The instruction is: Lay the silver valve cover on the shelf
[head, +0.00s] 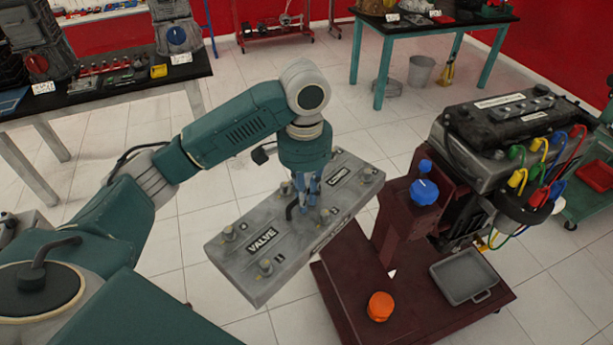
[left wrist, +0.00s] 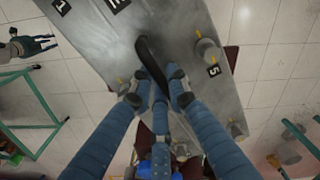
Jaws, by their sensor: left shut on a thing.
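The silver valve cover (head: 295,238) is a long grey slab with "VALVE COVER" labels, several bolt knobs and a black handle (head: 291,209). It hangs in the air over the floor, left of a dark red engine stand. My left gripper (head: 307,198) is shut on the handle from above. In the left wrist view the fingers (left wrist: 157,82) close around the black handle (left wrist: 150,58), with the cover (left wrist: 120,42) beneath. A flat dark red base of the stand (head: 345,262), low down, lies to the right; I cannot tell whether it is the shelf.
The stand carries a black-topped engine (head: 515,117), a blue knob (head: 424,191), an orange cap (head: 380,306) and a grey tray (head: 465,276). Tables stand at left (head: 110,88) and back (head: 440,28). A bucket (head: 420,71) is on the floor.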

